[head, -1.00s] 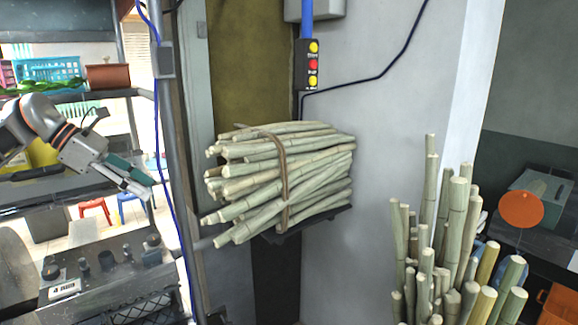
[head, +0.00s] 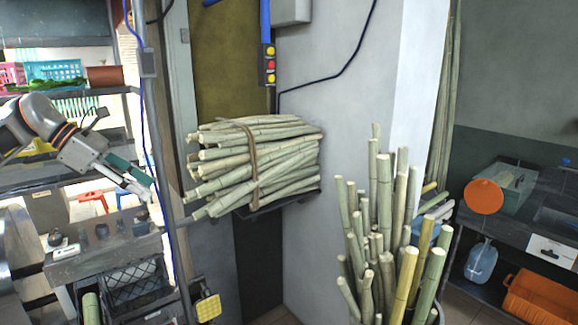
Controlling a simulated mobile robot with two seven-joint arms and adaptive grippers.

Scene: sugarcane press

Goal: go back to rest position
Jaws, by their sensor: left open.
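My left gripper (head: 138,182) is at the left of the head view, at the end of my left arm, which comes in from the left edge. It is open and empty, pointing right and down in front of the shelving and close to the blue cable. It is apart from the sugarcane bundle (head: 255,165), which lies tied with a brown strap on a dark wall shelf to its right. My right gripper is not in view.
A bin of upright sugarcane (head: 385,235) stands at the lower right. A button box (head: 268,65) hangs on the wall. A metal post (head: 165,200) stands right of my gripper. A side table with an orange disc (head: 484,196) in front is at the right.

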